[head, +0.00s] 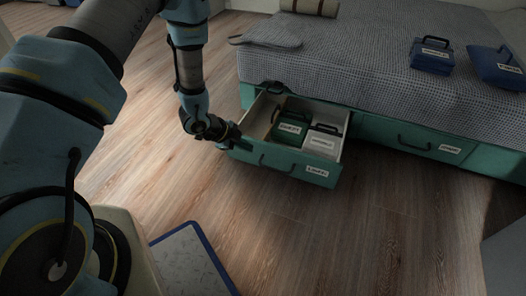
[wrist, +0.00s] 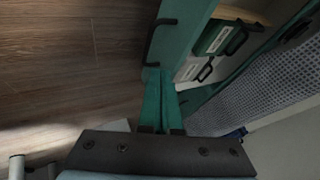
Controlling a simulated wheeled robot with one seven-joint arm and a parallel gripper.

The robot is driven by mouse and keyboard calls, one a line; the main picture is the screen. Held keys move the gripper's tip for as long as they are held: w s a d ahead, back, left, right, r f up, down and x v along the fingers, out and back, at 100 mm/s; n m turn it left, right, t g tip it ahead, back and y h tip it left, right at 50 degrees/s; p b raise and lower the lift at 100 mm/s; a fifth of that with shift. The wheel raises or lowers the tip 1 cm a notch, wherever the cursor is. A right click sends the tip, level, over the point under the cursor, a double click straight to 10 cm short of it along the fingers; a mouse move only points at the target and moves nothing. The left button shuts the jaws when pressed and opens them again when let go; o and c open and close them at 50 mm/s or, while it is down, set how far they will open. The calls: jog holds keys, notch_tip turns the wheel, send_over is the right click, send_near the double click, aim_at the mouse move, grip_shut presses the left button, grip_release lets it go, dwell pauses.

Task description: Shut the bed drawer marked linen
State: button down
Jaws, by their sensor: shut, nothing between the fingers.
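The bed drawer (head: 275,172) at the left of the teal bed base is pulled out over the floor. Its front has a dark handle and a white label (head: 317,170) that seems to read linen, though the print is small. A green labelled box (head: 290,129) and a pale labelled box (head: 322,142) stand inside it. My gripper (head: 241,151) is shut and empty at the left end of the drawer front, close to it; I cannot tell whether it touches. The drawer front also shows in the wrist view (wrist: 178,32), just beyond my fingers.
A second bed drawer (head: 400,142) to the right looks shut. Two blue labelled items, a box (head: 432,56) and a bag (head: 497,66), rest on the bed (head: 350,60) with a grey cloth (head: 268,35). A blue-edged mat (head: 190,262) lies on the floor. The floor before the drawer is clear.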

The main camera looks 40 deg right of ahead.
jog(key=b, duration=0.3)
send_near(274, 152)
notch_tip(274, 152, down, 3)
jog(key=s+a, duration=0.1)
jog(key=s, duration=0.1)
jog(key=shift+w+d+f+b, duration=0.1)
jog(key=shift+w+d+b, duration=0.2)
jog(key=shift+d, duration=0.3)
jog(key=shift+w+d+f+b, duration=0.1)
jog(key=shift+w+d+b, duration=0.2)
jog(key=shift+d, duration=0.35)
jog(key=shift+w+d+f+b, duration=0.15)
jog(key=shift+w+d+b, duration=0.1)
jog(key=shift+d, duration=0.35)
